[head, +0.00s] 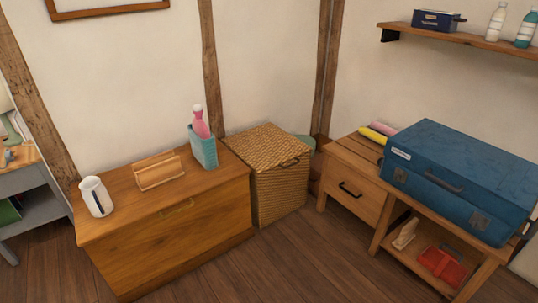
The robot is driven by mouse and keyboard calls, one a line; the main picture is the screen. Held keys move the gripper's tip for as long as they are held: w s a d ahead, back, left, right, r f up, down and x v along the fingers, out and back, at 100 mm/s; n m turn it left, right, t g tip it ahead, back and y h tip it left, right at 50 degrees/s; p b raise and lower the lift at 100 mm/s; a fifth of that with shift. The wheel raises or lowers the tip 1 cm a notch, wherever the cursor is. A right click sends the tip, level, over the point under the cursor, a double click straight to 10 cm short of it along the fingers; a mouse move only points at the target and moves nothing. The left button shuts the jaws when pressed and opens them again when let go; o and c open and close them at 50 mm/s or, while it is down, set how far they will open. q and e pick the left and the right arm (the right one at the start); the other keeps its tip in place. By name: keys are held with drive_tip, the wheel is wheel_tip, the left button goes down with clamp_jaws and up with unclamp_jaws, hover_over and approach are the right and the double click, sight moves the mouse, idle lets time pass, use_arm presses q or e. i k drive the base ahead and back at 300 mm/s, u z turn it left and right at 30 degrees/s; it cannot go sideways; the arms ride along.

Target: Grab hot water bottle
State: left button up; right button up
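I cannot tell for certain which thing is the hot water bottle. A pink bottle-like thing with a pale cap (201,123) stands in a teal holder (204,151) on the wooden chest (185,243); its lower part is hidden. A red thing (443,265) lies on the low shelf under the blue suitcase (462,176), too small to make out clearly. Neither of my grippers is in view.
A white jug (96,197) and a small wooden rack (160,172) stand on the chest. A lidded wicker basket (279,192) is right of it. A wooden bench (352,187) bears the suitcase. The wooden floor (265,272) in front is clear.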

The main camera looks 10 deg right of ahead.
sight(200, 127)
drive_tip(key=z, duration=0.85)
drive_tip(key=i, duration=1.05)
drive_tip(key=u, duration=0.35)
drive_tip(key=i, duration=1.2)
drive_tip(key=u, duration=0.75)
